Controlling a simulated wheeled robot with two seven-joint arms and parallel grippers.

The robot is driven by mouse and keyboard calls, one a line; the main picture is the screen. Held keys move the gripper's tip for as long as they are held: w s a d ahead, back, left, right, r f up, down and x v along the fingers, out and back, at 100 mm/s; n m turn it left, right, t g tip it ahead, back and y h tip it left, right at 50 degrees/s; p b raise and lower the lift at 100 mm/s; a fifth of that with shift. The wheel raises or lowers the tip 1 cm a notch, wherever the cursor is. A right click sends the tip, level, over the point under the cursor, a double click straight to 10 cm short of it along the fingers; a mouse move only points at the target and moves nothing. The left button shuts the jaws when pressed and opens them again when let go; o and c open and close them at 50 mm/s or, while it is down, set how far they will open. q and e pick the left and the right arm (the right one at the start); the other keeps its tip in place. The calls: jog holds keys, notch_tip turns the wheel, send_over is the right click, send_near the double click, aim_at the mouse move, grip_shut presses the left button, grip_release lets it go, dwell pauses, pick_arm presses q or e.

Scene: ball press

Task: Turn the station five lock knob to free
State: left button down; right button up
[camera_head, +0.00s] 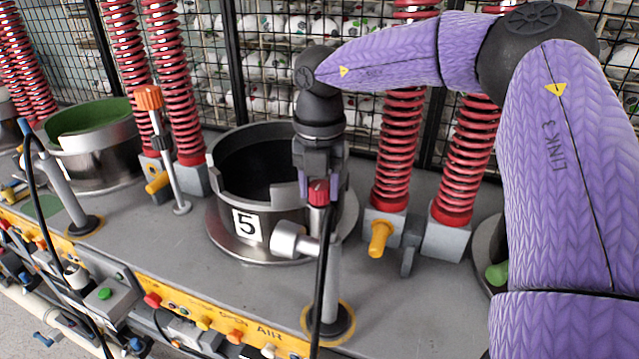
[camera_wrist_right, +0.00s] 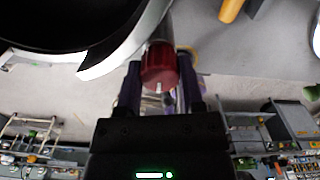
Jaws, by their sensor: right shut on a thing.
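The station five lock knob (camera_head: 318,193) is a red cap at the top of a grey post (camera_head: 325,285), in front of the steel pot (camera_head: 284,215) with the "5" label. My right gripper (camera_head: 318,183) comes down on it from above and is shut on it. In the right wrist view, the red knob (camera_wrist_right: 160,66) sits between the two dark fingers of my right gripper (camera_wrist_right: 160,82), and a short white mark shows on its face. My left gripper is not in view.
A white-ended cylinder (camera_head: 290,240) juts from the post toward the pot. A black cable (camera_head: 321,270) hangs along the post. Red springs (camera_head: 397,150) stand behind on the right. An orange-topped lever (camera_head: 150,98) and a green-lined pot (camera_head: 90,150) stand to the left.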

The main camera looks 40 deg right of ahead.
jog(key=shift+n, duration=0.4)
grip_shut()
jog(key=n+b, duration=0.1)
jog(key=n, duration=0.2)
jog(key=n+b, duration=0.1)
jog(key=n, duration=0.3)
jog(key=shift+n, duration=0.3)
jog(key=n, duration=0.5)
jog(key=shift+r+n, duration=0.1)
jog(key=shift+n, duration=2.1)
jog(key=shift+d, duration=0.1)
jog(key=o, duration=1.1)
grip_release()
